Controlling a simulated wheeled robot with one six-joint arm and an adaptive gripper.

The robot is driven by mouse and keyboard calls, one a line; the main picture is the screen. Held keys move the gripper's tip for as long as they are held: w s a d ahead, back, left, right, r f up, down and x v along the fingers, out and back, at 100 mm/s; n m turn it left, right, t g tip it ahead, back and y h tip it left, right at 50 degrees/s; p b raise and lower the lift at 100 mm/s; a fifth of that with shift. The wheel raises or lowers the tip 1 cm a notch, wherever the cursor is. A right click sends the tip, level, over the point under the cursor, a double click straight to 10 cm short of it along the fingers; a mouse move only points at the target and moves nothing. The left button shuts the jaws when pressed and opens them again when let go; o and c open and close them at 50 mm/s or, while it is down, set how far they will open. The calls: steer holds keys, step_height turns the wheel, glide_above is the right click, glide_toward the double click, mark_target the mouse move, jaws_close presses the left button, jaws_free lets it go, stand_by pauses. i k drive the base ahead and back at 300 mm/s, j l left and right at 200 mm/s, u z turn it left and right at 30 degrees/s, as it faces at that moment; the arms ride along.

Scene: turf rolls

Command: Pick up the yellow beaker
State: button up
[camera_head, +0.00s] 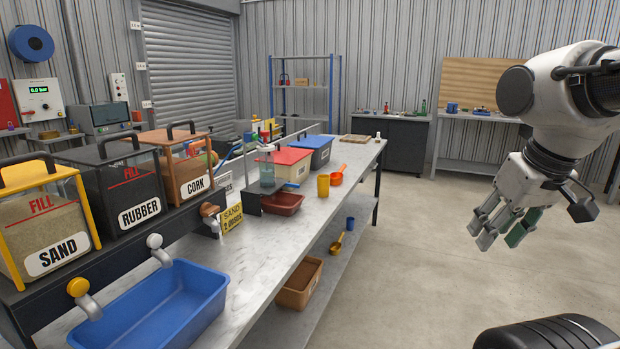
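The yellow beaker (323,186) stands upright on the long metal bench (262,245), near its right edge and just left of an orange scoop (337,178). My gripper (501,238) hangs in the air at the right of the picture, over the open floor. It is well to the right of the beaker and apart from it. Its fingers point down and are spread, with nothing seen between them. The beaker's inside cannot be made out.
A blue cup (350,223) is on the lower shelf. The floor right of the bench is clear.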

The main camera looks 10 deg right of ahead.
mark_target(323, 180)
steer(key=i+l, duration=0.2)
steer(key=i, duration=0.25)
steer(key=i+l+u, duration=0.15)
steer(key=i, duration=0.3)
steer(key=i+l, duration=0.25)
steer(key=i, duration=0.15)
steer(key=u, duration=0.05)
